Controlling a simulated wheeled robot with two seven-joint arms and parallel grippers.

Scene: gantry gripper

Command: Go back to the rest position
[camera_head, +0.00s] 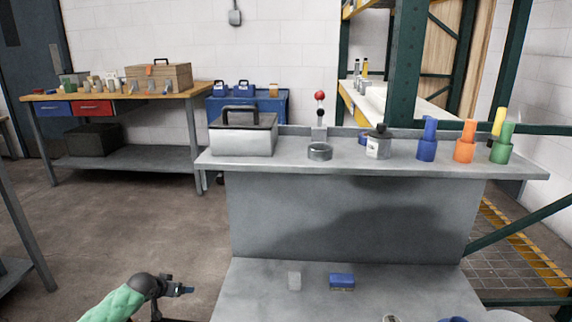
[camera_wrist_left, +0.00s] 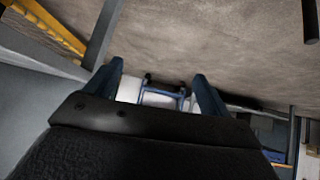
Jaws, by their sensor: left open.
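My left gripper (camera_head: 182,290) is at the lower left of the head view, left of the grey workbench's lower surface (camera_head: 250,290) and apart from it. Its green-sleeved arm comes in from the bottom edge. In the left wrist view the two blue fingers (camera_wrist_left: 160,92) stand apart with nothing held between them. Beyond them that view shows floor and a blue-and-white thing too unclear to name. My right gripper does not show in the head view.
Open floor (camera_head: 130,235) lies left of the workbench.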

